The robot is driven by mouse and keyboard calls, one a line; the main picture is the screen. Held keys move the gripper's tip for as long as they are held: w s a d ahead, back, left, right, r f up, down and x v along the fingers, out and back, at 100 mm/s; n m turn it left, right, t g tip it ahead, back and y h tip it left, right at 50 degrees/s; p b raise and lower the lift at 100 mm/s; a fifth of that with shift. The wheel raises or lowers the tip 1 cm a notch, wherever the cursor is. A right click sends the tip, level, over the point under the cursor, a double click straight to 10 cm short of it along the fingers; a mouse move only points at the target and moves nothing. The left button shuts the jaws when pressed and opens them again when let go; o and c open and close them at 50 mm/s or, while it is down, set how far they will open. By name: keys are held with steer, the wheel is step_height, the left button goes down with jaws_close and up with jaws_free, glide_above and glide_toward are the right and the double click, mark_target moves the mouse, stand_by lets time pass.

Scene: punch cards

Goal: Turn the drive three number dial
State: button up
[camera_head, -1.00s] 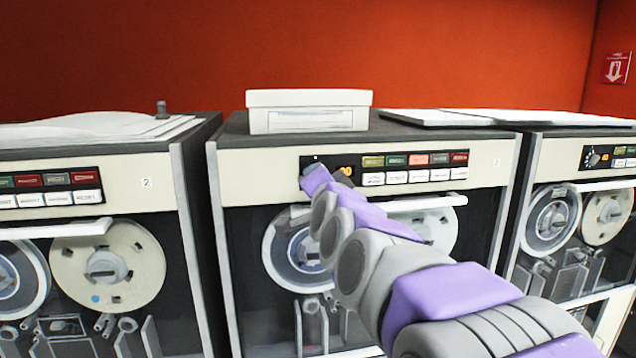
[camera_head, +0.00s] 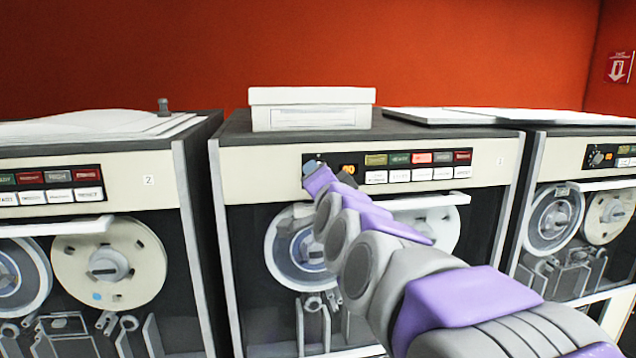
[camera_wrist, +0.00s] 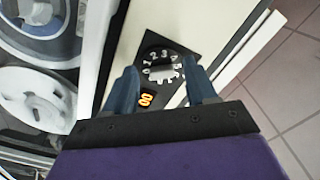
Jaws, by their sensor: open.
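The number dial (camera_wrist: 160,70) is a dark round dial with white numbers and a pale knob, on the black strip of the middle tape drive (camera_head: 258,170). In the wrist view an orange lit digit display (camera_wrist: 147,99) is beside it. My gripper (camera_wrist: 163,72) is open, with one blue finger on each side of the dial. I cannot tell whether the fingers touch the knob. In the head view my gripper (camera_head: 312,166) covers most of the dial at the left end of the panel.
A row of coloured and white buttons (camera_head: 418,166) is right of the dial. Drive 2 (camera_head: 130,180) stands left and another drive (camera_head: 560,160) right. A white box (camera_head: 312,108) sits on top of the middle drive. Tiled floor (camera_wrist: 285,75) shows in the wrist view.

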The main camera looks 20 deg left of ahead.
steer(key=b+v, duration=0.1)
steer(key=v, duration=1.5)
steer(key=shift+s, duration=0.2)
steer(key=shift+a+f, duration=0.1)
steer(key=shift+f, duration=0.1)
steer(key=s+d+f+n+g+h+b, duration=0.15)
steer(key=d+f, duration=0.25)
steer(key=f, duration=0.5)
steer(key=s+d+f+n+g+h+b, duration=0.1)
steer(key=s+d+f+g+h+b, duration=0.2)
steer(key=f, duration=0.7)
steer(key=d+f+n+g+h+b, duration=0.1)
steer(key=d+f+g+b, duration=0.15)
steer(key=d+f, duration=0.5)
steer(key=s+d+f+g+h+b, duration=0.2)
steer(key=s+d+f+g, duration=0.3)
steer(key=s+f, duration=0.5)
steer(key=s+d+f+g+h+b, duration=0.2)
steer(key=s+d+f+g, duration=0.3)
steer(key=s+d+f, duration=0.3)
steer(key=s+f+n+b, duration=0.1)
steer(key=s+f, duration=0.2)
steer(key=s, duration=0.2)
steer(key=shift+d+f, duration=0.3)
